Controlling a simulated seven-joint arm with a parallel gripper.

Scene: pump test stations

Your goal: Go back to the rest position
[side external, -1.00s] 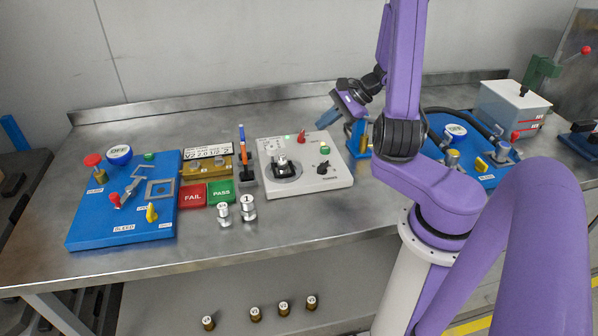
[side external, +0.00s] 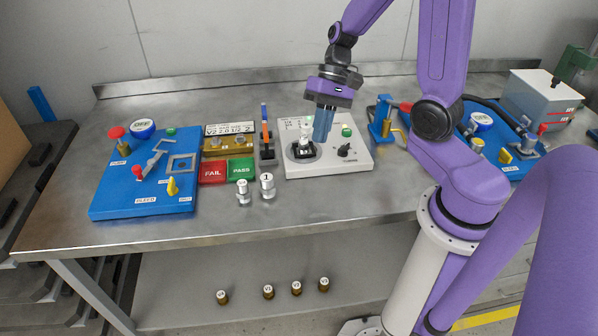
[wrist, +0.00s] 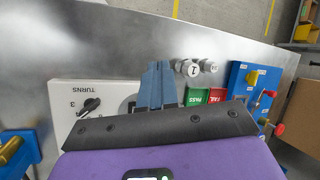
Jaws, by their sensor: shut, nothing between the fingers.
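My gripper (side external: 322,138) has blue fingers that point down over the white control box (side external: 375,166) in the side view. The fingers are shut together with nothing between them. They hide part of the box top, including its red button. In the wrist view the gripper (wrist: 158,66) shows as two blue fingers side by side, with the white box (wrist: 68,92) and its TURNS knob to their left. I cannot tell for certain whether the fingertips touch the box.
The left blue station (side external: 140,206) carries a red knob and valves. Red FAIL (side external: 212,172) and green PASS (side external: 242,170) pads lie beside two metal weights (side external: 267,187). A blue stand (side external: 382,118) is right of the box. The front middle of the bench is clear.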

